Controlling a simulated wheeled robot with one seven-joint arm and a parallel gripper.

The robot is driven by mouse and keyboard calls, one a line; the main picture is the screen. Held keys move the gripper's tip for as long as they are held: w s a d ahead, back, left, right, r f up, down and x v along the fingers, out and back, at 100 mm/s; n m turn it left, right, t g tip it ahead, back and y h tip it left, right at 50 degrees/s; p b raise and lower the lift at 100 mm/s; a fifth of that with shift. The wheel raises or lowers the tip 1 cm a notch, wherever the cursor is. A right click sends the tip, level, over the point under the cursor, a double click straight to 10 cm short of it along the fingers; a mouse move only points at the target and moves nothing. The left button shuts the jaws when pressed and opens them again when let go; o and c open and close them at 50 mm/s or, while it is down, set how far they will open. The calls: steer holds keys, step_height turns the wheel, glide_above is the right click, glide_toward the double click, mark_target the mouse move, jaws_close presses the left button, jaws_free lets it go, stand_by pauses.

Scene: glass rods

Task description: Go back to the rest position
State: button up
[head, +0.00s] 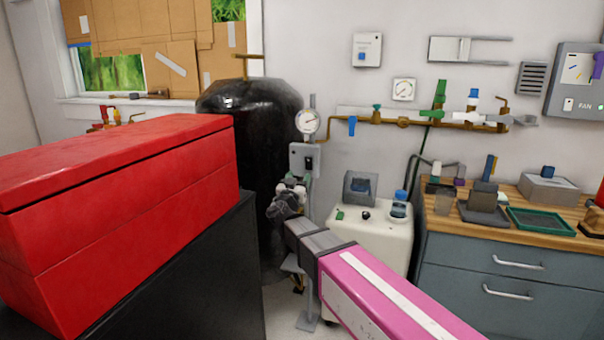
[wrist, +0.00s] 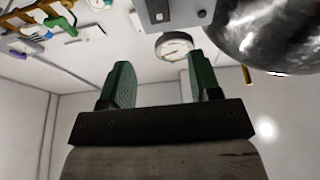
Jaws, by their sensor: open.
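My gripper (wrist: 163,82) shows in the wrist view with its two green-padded fingers spread wide apart. Nothing is between the fingers, and they touch nothing. A round gauge (wrist: 174,45) and part of the black tank (wrist: 268,32) lie beyond the fingertips. In the head view my arm reaches forward from the lower right, and its end is near the tank (head: 250,115) and the gauge (head: 307,122). The fingers are too small to make out there. I see no glass rods clearly in either view.
A red box (head: 120,210) on a dark cabinet (head: 205,280) fills the left, close to me. Right of my arm stand a white unit (head: 375,240) and a wooden-topped bench (head: 570,235) with a green tray (head: 540,221). Brass pipes (head: 405,123) run along the wall.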

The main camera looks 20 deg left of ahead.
steer(key=shift+s+f, duration=0.15)
steer(key=shift+s, duration=0.25)
steer(key=d+f+m+g+h, duration=0.15)
steer(key=d+f+g, duration=0.25)
steer(key=d+f, duration=0.5)
steer(key=w+d+f+g+h, duration=0.1)
steer(key=d+f+g+h, duration=0.25)
steer(key=d, duration=0.85)
steer(key=d+f+m+g+h, duration=0.1)
steer(key=d+f+g, duration=0.5)
steer(key=d, duration=0.5)
steer(key=s+d+f+n+g+y, duration=0.3)
steer(key=s+d+f+g+y, duration=0.4)
steer(key=s+d+f, duration=0.6)
steer(key=shift+s+f+g+y, duration=0.4)
steer(key=shift+s+f+g, duration=0.25)
steer(key=shift+s+f, duration=0.5)
steer(key=shift+w+d+f, duration=0.1)
steer(key=shift+w, duration=0.05)
